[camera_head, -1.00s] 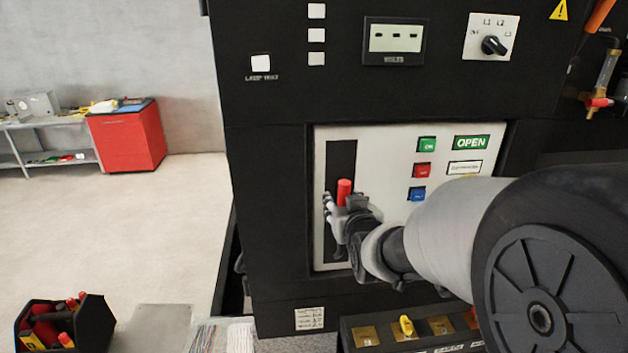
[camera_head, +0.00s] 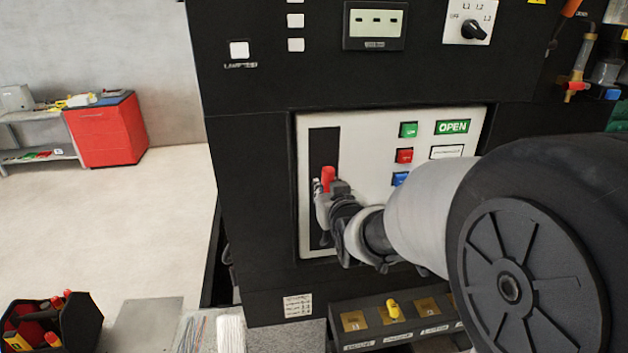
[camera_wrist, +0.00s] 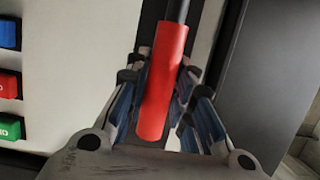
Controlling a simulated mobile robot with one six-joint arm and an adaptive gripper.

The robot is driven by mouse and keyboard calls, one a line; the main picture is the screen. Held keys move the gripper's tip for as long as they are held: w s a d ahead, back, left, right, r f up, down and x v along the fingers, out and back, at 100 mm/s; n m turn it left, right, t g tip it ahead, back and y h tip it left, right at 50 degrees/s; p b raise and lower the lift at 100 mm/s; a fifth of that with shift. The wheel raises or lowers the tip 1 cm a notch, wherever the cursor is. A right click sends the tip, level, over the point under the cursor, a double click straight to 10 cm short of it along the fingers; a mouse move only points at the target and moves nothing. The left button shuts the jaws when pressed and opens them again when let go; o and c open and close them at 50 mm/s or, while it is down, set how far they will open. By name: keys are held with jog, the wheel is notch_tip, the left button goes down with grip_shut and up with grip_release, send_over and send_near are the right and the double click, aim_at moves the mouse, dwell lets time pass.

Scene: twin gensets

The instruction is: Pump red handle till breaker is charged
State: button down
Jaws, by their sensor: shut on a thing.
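The red handle (camera_head: 328,178) stands in a dark vertical slot at the left of the white breaker panel (camera_head: 365,140). In the wrist view the red handle (camera_wrist: 160,85) is a red cylinder on a dark rod, lying between the fingers. My gripper (camera_head: 326,196) is shut on it; in the wrist view my gripper (camera_wrist: 163,110) has blue-lined fingers on both sides of it. The green OPEN indicator (camera_head: 452,127) is at the panel's upper right. The white label (camera_head: 447,152) below it is too blurred to read. My arm hides the panel's lower right.
Green (camera_head: 408,130), red (camera_head: 404,156) and blue (camera_head: 400,179) buttons sit right of the slot. A toolbox (camera_head: 50,325) stands at lower left.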

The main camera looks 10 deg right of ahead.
jog(key=s+f+b, duration=1)
jog(key=s+b, duration=0.3)
jog(key=b, duration=0.1)
jog(key=shift+f+b, duration=0.2)
jog(key=shift+b, duration=0.15)
jog(key=w+r+p, duration=0.3)
jog(key=w+r, duration=0.7)
jog(key=w, duration=0.1)
jog(key=shift+p, duration=0.3)
